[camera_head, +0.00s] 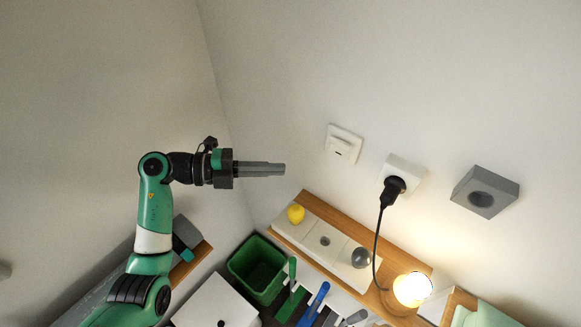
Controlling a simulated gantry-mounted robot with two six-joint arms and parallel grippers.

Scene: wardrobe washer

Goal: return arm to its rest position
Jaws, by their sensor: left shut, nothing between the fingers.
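My left arm comes in from the lower left, green and white with black joints. Its left gripper (284,169) is shut and empty, with its grey fingers pointing right. It is raised in front of the pale wall, left of the white wall switch (343,144) and apart from it. My right gripper is not in view.
A wooden shelf (318,203) below bears a white block with a yellow ball (296,213) and a grey ball (361,257). A lit lamp (411,289) stands at its right. A plug (394,187) sits in a wall socket. A green bin (244,283) is below.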

